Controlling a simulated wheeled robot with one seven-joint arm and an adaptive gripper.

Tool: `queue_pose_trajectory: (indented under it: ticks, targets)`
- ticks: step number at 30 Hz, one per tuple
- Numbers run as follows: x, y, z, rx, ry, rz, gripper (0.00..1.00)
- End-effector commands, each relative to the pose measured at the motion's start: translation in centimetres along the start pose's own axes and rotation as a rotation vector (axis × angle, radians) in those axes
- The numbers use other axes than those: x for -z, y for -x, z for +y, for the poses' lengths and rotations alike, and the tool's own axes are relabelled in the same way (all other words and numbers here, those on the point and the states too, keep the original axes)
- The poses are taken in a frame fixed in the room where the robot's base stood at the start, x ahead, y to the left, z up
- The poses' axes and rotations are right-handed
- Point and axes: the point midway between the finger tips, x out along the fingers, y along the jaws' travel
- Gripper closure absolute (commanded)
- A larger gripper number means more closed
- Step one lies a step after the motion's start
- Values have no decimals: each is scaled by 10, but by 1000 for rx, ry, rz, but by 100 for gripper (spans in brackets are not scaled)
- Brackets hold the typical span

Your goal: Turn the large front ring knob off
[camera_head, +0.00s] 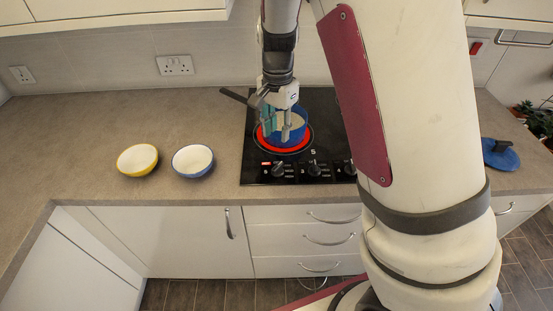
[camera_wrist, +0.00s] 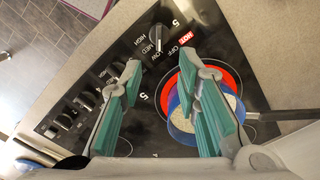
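The black hob (camera_head: 248,165) has a row of dark knobs along its front edge. The leftmost knob (camera_head: 279,170) is below the glowing front ring (camera_head: 307,143). In the wrist view that knob (camera_wrist: 159,38) is ahead of my fingers, with OFF, LOW, MED and HIGH around it and a red HOT light beside it. The ring glows red in the wrist view (camera_wrist: 230,78) too. A blue pot (camera_head: 297,131) stands on it; its pale inside shows in the wrist view (camera_wrist: 215,115). My gripper (camera_head: 277,130) is above the pot, open and empty; its teal-padded fingers (camera_wrist: 161,68) are apart, not touching the knob.
A yellow bowl (camera_head: 137,160) and a blue bowl (camera_head: 193,160) stand on the counter left of the hob. A blue lid (camera_head: 501,155) lies at the right. The pot handle (camera_head: 234,96) sticks out leftward. Counter between bowls and hob is clear.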

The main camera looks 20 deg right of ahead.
Motion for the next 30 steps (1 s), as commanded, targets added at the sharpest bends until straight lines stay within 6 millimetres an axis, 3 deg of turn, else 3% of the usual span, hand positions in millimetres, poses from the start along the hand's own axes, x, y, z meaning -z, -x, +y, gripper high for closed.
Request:
queue_pose_trajectory:
  ticks: [18, 24, 30]
  targets:
    - [0, -110, 2, -2, 1, -1, 70]
    - [0, -126, 1, 0, 2, 0, 70]
    - [0, -129, 0, 2, 2, 0, 70]
